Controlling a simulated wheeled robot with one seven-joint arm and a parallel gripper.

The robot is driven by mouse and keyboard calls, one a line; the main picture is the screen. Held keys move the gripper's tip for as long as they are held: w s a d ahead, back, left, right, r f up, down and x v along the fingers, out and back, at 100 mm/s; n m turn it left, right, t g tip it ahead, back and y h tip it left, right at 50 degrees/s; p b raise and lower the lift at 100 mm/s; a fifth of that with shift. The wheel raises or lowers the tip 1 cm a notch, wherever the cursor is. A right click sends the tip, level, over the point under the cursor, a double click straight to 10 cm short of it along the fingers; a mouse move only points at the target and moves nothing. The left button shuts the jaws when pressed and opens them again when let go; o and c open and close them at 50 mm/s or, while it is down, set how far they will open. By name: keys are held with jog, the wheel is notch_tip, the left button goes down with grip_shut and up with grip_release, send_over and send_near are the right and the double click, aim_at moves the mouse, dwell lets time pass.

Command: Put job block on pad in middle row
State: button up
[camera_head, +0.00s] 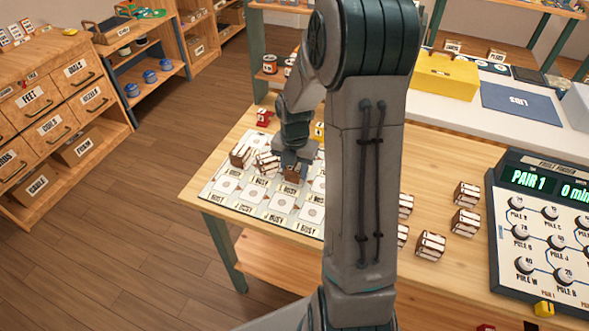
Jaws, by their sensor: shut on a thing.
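My gripper (292,170) points down over the white board (215,196) on the left part of the wooden table. It is shut on a brown block (291,175), just above or at the board's surface; I cannot tell whether it touches. The board has rows of pads with round marks, such as one in the middle area (255,191), and labels reading "BUSY". Two more brown-and-white blocks, one at the left (241,155) and one beside it (267,163), sit at the board's back. My arm hides the board's right side.
Several brown-and-white blocks (431,245) stand right of my arm. A panel reading "PAIR 1" (540,215) stands at the far right. A yellow box (445,75) and a blue mat (520,108) lie on the white surface behind. A small red thing (264,117) stands behind the board.

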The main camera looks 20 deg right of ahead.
jog(key=shift+f, duration=0.25)
jog(key=shift+f, duration=0.15)
jog(key=o, duration=1)
